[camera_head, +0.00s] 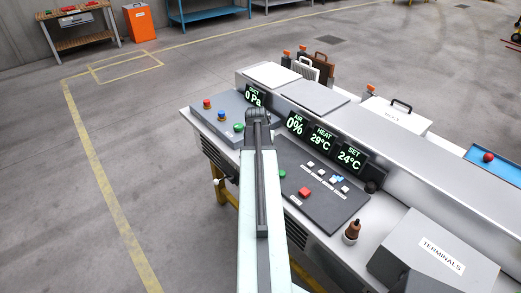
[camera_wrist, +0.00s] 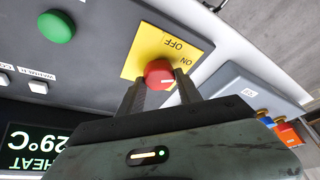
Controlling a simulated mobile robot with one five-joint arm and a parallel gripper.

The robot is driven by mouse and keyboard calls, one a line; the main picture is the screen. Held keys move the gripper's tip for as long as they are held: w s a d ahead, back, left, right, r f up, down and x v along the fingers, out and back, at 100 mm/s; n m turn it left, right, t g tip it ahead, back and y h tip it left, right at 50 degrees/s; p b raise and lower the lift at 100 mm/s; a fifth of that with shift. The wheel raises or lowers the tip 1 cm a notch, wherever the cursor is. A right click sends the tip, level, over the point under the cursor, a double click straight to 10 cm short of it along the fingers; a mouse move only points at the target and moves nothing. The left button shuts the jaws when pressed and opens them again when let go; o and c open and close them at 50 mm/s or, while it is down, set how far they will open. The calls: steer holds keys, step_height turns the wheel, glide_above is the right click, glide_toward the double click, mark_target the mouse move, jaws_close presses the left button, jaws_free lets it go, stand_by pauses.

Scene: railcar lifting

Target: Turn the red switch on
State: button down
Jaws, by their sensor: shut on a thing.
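The red switch (camera_wrist: 158,73) is a round knob on a yellow plate (camera_wrist: 134,62) marked OFF and ON in the wrist view. A small white mark shows on the knob's near right side; I cannot tell its exact setting. My gripper (camera_wrist: 162,91) has one finger on each side of the knob and is shut on it.
A green button (camera_wrist: 57,26) is left of the knob in the wrist view. The head view shows a dark panel with a red button (camera_head: 305,192), number displays (camera_head: 321,140), a brown-topped bottle (camera_head: 351,231) and a TERMINALS box (camera_head: 435,255). Open floor lies left of the console.

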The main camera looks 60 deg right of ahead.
steer(key=c, duration=2.2)
jaws_free()
steer(key=shift+a, duration=0.1)
steer(key=c, duration=0.8)
jaws_free()
steer(key=p+v, duration=0.7)
steer(key=shift+a+r, duration=0.1)
steer(key=shift+r, duration=0.25)
